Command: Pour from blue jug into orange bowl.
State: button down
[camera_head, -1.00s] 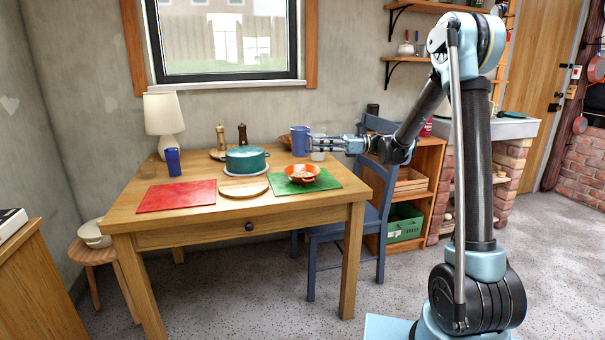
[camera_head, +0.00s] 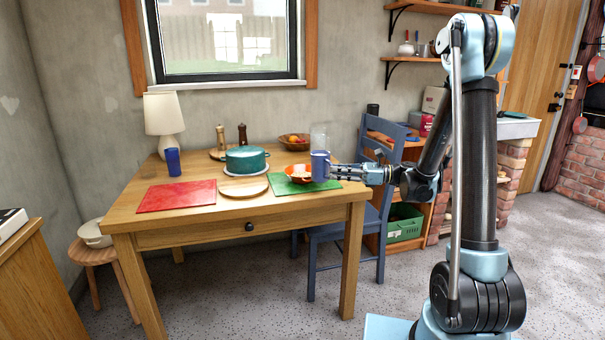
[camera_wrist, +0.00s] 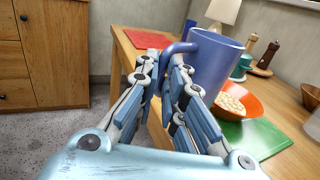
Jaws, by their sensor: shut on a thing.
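The blue jug (camera_head: 320,164) looks upright in the head view, at the right side of the orange bowl (camera_head: 296,174), and hides part of it. My gripper (camera_head: 335,172) reaches in from the right and is shut on the jug's handle. In the wrist view the jug (camera_wrist: 216,62) is large, with its handle between the fingers (camera_wrist: 176,68). The orange bowl (camera_wrist: 256,106) stands beyond it on a green mat (camera_wrist: 262,136) and holds pale pieces. The jug's inside is hidden.
A clear glass vessel (camera_head: 318,138) and a fruit bowl (camera_head: 306,146) stand behind. A teal pot (camera_head: 246,160), round board (camera_head: 243,190) and red mat (camera_head: 176,195) lie to the left. A blue chair (camera_head: 378,215) stands at the table's right side.

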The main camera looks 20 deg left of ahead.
aim_at(329, 154)
jog(key=shift+w+a+r, duration=0.1)
dwell(0.3)
jog(key=shift+w+a+r+m+h, duration=0.2)
jog(key=shift+m+h, duration=0.1)
jog(key=shift+m, duration=0.15)
jog(key=shift+w+a+r+m+h, duration=0.1)
jog(key=shift+w+a+m+h, duration=0.15)
jog(key=shift+m, duration=0.2)
jog(key=shift+w+a+r+m+h+p, duration=0.15)
jog(key=shift+r+m+p, duration=0.05)
jog(key=shift+r+p, duration=0.25)
jog(key=shift+w+a+r+m+h+p, duration=0.1)
jog(key=shift+w+r+m+h+p, duration=0.1)
jog(key=shift+r+p, duration=0.2)
jog(key=shift+w+a+r+m+h+p, duration=0.1)
jog(key=shift+a+r+m+p, duration=0.1)
jog(key=shift+r+p, duration=0.25)
dwell(0.6)
jog(key=shift+w+r, duration=0.1)
jog(key=shift+r, duration=0.25)
jog(key=shift+w+a+r+m+g+h, duration=0.3)
jog(key=shift+w+a+r+m+h, duration=0.7)
jog(key=shift+w+a, duration=0.2)
jog(key=shift+w, duration=0.1)
jog(key=shift+w+a+r+m+g+h+p, duration=0.3)
jog(key=shift+w+a+r+m+h+p, duration=0.2)
jog(key=shift+m+p, duration=0.2)
jog(key=shift+w+a+f, duration=0.1)
dwell(0.3)
